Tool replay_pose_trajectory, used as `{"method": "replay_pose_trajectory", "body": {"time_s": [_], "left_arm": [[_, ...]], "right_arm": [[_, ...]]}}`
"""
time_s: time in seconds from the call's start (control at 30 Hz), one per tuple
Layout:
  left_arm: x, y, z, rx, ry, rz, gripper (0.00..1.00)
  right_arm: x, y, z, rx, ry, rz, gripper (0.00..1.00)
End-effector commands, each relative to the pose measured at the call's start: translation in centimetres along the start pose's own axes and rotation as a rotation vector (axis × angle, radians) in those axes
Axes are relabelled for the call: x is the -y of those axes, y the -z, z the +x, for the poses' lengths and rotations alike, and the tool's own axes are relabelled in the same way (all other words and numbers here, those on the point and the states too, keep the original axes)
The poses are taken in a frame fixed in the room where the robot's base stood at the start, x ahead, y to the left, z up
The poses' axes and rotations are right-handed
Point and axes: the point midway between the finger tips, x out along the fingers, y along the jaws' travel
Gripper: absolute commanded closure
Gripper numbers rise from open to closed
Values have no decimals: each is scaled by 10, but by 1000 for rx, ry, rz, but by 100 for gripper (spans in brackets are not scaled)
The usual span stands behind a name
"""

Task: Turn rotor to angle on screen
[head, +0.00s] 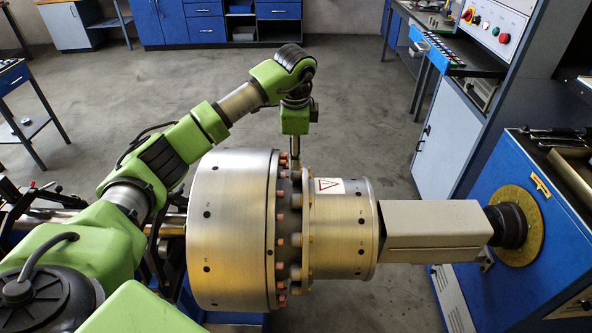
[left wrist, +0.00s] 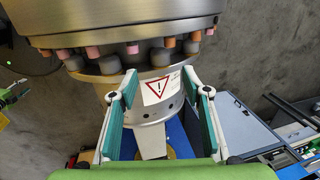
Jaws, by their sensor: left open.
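The rotor (head: 232,235) is a large silver drum lying on a horizontal axis. A ring of copper and tan bolts (head: 296,240) separates it from a narrower drum section (head: 345,235) with a red triangle warning label (head: 330,186). My left arm reaches over the rotor, and my left gripper (head: 297,165) points down at the top of the bolt ring. In the left wrist view, my left gripper (left wrist: 160,80) is open, its teal-padded fingers spread on either side of the warning label (left wrist: 158,90). I cannot tell whether the fingers touch the rotor. No screen shows.
A grey housing (head: 435,222) joins the narrow drum to a brass-coloured disc (head: 516,225) on a blue machine at right. A control panel (head: 492,30) with buttons stands upper right. Blue cabinets (head: 205,25) line the back. The floor (head: 365,110) behind the rotor is clear.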

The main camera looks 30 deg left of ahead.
Motion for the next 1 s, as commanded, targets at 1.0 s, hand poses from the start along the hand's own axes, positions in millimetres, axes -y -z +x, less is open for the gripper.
{"method": "replay_pose_trajectory", "body": {"time_s": [1.0], "left_arm": [[0, 1, 96, -3, 1, 3, 85]], "right_arm": [[1, 1, -23, 2, 2, 1, 60]]}}
